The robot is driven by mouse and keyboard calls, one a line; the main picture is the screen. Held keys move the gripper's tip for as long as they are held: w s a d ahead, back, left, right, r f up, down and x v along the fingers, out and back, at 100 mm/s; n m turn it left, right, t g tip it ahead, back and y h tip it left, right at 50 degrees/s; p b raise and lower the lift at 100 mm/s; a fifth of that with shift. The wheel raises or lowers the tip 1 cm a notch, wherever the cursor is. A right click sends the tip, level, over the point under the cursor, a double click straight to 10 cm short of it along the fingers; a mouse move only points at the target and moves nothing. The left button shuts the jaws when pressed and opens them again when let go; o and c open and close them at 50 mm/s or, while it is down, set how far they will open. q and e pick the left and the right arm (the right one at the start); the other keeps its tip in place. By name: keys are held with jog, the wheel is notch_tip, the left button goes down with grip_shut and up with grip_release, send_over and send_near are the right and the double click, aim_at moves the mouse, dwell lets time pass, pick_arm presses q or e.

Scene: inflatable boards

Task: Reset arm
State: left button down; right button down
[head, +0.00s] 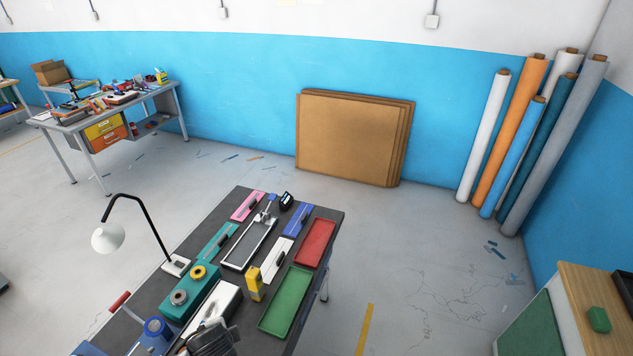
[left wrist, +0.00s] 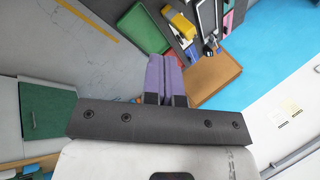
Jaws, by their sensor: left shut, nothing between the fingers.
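My left gripper (left wrist: 164,62) shows in the left wrist view. Its two purple fingers lie together, shut, with nothing held between them. They point out over the floor and the workbench area, and I see no contact with any object. In the head view I cannot make out either gripper clearly. A dark ribbed shape (head: 212,341) is cut off by the bottom edge, and I cannot tell what it is. My right gripper is in neither view.
The dark workbench (head: 328,222) carries a green tray (head: 286,302), a red tray (head: 315,243), a yellow tool (head: 255,283), a teal block with rolls (head: 190,293) and a lamp (head: 108,238). Cardboard sheets (head: 348,140) and several rolls (head: 484,135) lean against the wall. Open floor surrounds the bench.

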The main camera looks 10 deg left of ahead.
pick_arm(q)
jog(key=s+d+r+n+t+h+p, duration=0.1)
jog(key=s+d+r+n+t, duration=0.15)
jog(key=r, duration=0.25)
jog(key=s+d+r+n+t+h, duration=0.1)
jog(key=s+d+r+n+h, duration=0.1)
jog(key=s+d+r, duration=0.25)
jog(key=s+f+n+g, duration=0.1)
jog(key=s+f+g, duration=0.1)
jog(key=s, duration=0.5)
jog(key=s+a+f+n+g+p, duration=0.1)
jog(key=s+f+n, duration=0.1)
jog(key=s+f, duration=0.3)
jog(key=s+f+n+g, duration=0.1)
jog(key=s+f+g, duration=0.1)
jog(key=s, duration=0.6)
jog(key=shift+s+a+f+n+g, duration=0.3)
jog(key=shift+a+f+n+g, duration=0.1)
jog(key=shift+f, duration=0.35)
